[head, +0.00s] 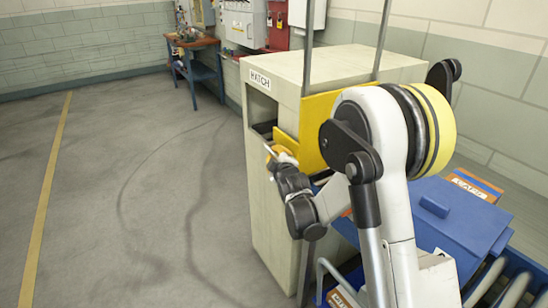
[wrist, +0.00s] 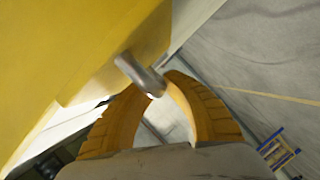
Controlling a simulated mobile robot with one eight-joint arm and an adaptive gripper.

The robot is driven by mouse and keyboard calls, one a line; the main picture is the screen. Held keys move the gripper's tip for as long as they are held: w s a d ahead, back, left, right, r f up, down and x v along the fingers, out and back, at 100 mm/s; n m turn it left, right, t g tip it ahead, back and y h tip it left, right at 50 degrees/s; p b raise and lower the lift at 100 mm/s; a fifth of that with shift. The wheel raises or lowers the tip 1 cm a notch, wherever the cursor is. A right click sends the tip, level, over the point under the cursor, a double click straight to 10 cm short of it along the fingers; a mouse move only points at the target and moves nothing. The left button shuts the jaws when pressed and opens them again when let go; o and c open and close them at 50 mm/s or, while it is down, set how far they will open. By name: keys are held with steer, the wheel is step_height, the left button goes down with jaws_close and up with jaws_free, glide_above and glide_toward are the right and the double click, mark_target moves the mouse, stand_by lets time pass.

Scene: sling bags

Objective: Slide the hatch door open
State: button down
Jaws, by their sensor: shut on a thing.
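The hatch is a tall cream cabinet (head: 275,210) with a "HATCH" sign (head: 260,78) on its upper front. A yellow door panel (head: 316,120) sits at its upper side, with a dark recess (head: 262,108) showing beside it, below the sign. In the wrist view the yellow door (wrist: 90,45) fills the upper left, and a bent grey metal handle (wrist: 136,72) sticks out from it. My gripper (wrist: 158,88) has its orange fingers shut on this handle, one on each side. In the head view my gripper (head: 280,154) is at the door's lower left edge, partly hidden by my wrist.
Two upright metal rails rise by the cabinet. Blue bins with a blue lid (head: 450,215) stand at right, close to my arm. A workbench (head: 197,65) and wall boxes (head: 243,22) are at the back. The grey floor (head: 120,170) at left is clear.

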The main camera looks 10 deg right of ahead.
step_height(320, 180, up, 27)
steer(key=p, duration=1.5)
steer(key=shift+f, duration=0.15)
steer(key=c, duration=1.4)
jaws_free()
steer(key=shift+s, duration=0.1)
steer(key=v, duration=1.1)
steer(key=shift+s, duration=0.4)
steer(key=shift+d, duration=0.1)
